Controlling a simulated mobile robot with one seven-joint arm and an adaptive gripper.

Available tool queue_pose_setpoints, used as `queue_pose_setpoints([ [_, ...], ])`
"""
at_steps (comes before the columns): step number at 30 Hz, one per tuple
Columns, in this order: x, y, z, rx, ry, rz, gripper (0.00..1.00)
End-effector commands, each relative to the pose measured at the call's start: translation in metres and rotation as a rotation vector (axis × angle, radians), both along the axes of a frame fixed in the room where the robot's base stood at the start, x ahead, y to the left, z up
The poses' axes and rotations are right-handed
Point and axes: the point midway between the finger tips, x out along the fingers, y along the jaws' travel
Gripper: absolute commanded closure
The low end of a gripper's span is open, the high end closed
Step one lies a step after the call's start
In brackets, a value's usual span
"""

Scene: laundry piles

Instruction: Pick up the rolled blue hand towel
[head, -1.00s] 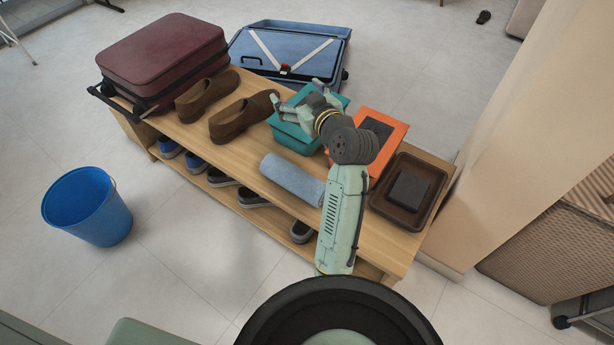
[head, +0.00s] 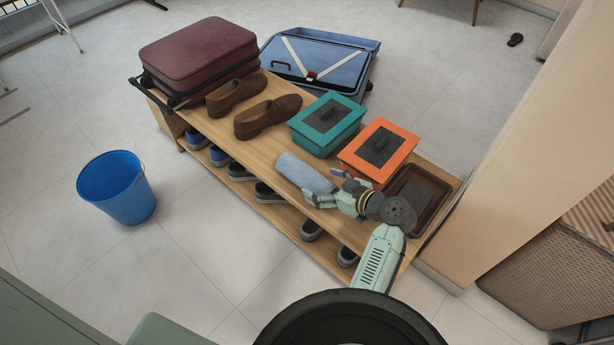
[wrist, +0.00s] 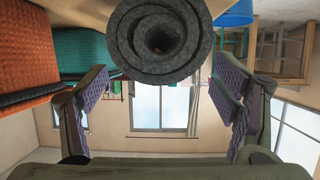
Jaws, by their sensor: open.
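The rolled blue hand towel (head: 299,172) lies on the wooden bench top, at the front edge side, left of my gripper. In the wrist view its spiral end (wrist: 160,40) faces me at top centre and looks dark grey. My gripper (head: 322,184) is low over the bench at the towel's right end, with its fingers spread to either side of that end. In the wrist view the open fingers (wrist: 160,82) stand left and right with nothing gripped. I cannot tell whether a finger touches the towel.
An orange box (head: 401,141) and a teal box (head: 346,138) stand behind the towel. A brown tray (head: 445,200) lies to the right, near my arm. Brown shoes (head: 268,117) and a maroon suitcase (head: 199,55) are farther left. A blue bucket (head: 117,188) stands on the floor.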

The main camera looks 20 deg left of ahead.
Motion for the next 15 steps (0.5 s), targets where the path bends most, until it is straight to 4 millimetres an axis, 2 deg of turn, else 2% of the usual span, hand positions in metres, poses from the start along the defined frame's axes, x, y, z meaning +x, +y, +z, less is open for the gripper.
queue_pose_setpoints([
  [9, 0.017, 0.036, -0.016, -0.001, 0.001, 0.003, 0.19],
  [15, 0.019, 0.039, -0.019, -0.001, 0.0, 0.0, 0.19],
])
